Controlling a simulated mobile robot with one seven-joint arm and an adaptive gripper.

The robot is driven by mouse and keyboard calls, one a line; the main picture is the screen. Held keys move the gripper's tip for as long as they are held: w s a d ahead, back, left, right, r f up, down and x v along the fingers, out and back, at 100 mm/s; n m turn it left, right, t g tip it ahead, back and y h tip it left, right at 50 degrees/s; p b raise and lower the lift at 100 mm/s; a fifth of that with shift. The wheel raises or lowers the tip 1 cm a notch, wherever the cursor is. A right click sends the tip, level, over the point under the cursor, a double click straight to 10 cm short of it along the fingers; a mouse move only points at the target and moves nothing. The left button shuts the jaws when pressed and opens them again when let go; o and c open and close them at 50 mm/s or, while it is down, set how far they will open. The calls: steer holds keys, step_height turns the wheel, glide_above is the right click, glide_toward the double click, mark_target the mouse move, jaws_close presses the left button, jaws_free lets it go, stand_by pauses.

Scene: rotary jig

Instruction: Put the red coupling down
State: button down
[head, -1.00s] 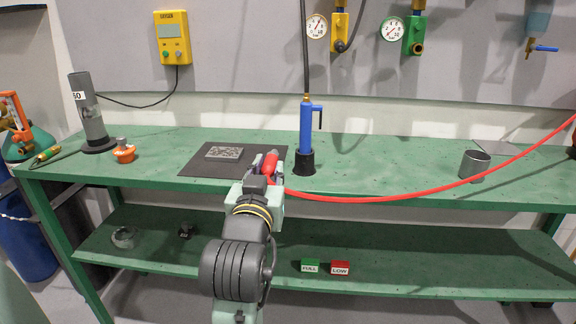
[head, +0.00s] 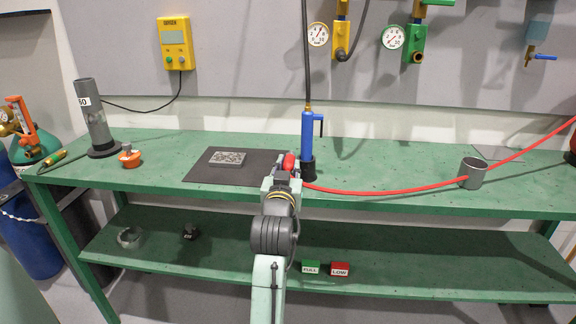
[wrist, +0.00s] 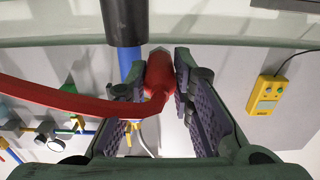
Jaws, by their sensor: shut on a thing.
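The red coupling (head: 289,162) is on the end of the red hose, just left of the black foot of the blue hand tool. My gripper (head: 282,176) is shut on it, with the coupling between the two fingers. In the wrist view the coupling (wrist: 158,72) sits between the fingertips of my gripper (wrist: 154,78), with the hose (wrist: 60,98) running off to the left. In the head view the hose runs right along the bench. I cannot tell whether the coupling touches the mat or bench.
The blue tool (head: 307,135) stands close by on the right. A dark mat (head: 205,174) with a grey textured plate (head: 228,158) lies left. A metal cup (head: 474,174) stands right, beside the hose. The green bench (head: 400,160) is clear behind the hose.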

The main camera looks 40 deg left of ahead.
steer(key=shift+f+b, duration=0.55)
steer(key=shift+f, duration=0.1)
steer(key=c, duration=1.4)
jaws_free()
steer(key=shift+r, duration=0.1)
